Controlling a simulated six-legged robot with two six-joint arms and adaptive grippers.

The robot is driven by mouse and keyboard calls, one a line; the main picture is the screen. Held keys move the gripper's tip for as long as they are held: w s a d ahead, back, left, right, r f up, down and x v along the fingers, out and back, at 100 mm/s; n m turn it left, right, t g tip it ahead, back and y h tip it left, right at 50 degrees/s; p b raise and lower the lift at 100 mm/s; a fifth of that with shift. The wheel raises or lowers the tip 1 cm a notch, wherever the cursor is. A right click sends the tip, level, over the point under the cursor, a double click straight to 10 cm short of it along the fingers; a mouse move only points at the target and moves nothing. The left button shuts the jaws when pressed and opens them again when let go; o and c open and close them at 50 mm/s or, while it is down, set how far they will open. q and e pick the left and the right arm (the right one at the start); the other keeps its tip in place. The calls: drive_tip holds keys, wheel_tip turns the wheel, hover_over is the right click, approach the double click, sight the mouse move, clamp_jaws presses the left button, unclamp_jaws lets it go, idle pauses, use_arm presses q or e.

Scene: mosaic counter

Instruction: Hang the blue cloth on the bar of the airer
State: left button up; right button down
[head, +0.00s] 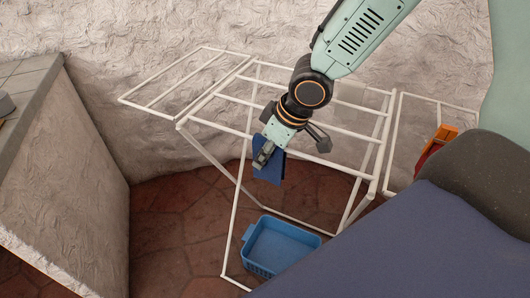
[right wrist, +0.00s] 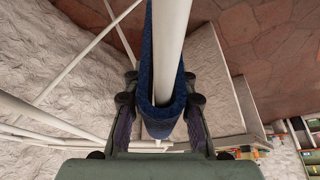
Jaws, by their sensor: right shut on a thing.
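The white airer (head: 215,125) stands open by the rough wall, its top of parallel bars spread out. The dark blue cloth (head: 270,172) hangs at its front bar, below my right gripper (head: 263,155). In the right wrist view the cloth (right wrist: 163,128) is folded in a U around a white bar (right wrist: 170,45). My right gripper's fingers (right wrist: 160,115) are on both sides of the cloth and shut on it. In the head view the gripper hides part of the cloth and bar. My left gripper is not in view.
A blue basket (head: 250,262) stands on the red tiled floor under the airer. A counter (head: 35,85) is at the left. An orange and red object (head: 437,139) shows at the right. A large dark blue surface fills the lower right.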

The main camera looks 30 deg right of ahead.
drive_tip(key=c, duration=1)
unclamp_jaws()
drive_tip(key=shift+r, duration=0.1)
drive_tip(key=shift+v, duration=3.7)
